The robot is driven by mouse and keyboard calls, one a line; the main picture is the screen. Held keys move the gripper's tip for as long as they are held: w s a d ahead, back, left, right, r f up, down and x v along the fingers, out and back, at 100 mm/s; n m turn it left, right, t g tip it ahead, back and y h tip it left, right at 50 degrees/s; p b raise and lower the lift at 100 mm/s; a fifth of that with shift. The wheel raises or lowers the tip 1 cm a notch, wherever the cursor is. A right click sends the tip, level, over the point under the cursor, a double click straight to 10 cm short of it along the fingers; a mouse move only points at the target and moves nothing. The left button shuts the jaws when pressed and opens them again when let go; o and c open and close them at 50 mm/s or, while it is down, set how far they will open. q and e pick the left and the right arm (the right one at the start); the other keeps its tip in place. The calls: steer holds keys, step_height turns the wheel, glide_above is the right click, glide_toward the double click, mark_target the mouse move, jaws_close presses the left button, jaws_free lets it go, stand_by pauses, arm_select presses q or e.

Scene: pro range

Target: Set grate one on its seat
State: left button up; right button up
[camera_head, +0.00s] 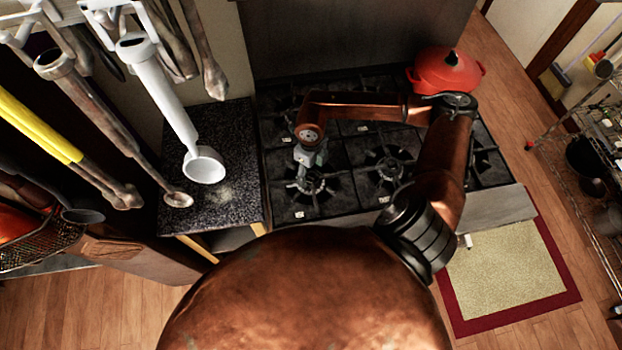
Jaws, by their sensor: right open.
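The range top (350,207) is black, with several dark burner grates and small white labels. I cannot tell which grate is grate one. My right arm reaches over the range from the right, and my right gripper (309,164) points down above the front left burner (313,184). The gripper is open, and I see nothing held in it. The gripper and arm hide part of the left and back burners. The front middle burner (389,168) is clear to the right of the gripper. My left gripper is not in view.
A red lidded pot (446,72) stands at the range's back right. A dark speckled counter (225,135) adjoins the range on the left, with ladles and other utensils hanging over it. A red-bordered mat (510,270) lies on the floor. A wire shelf (572,165) stands right.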

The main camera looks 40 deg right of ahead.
step_height(320, 180, up, 10)
steer(key=shift+r, duration=0.2)
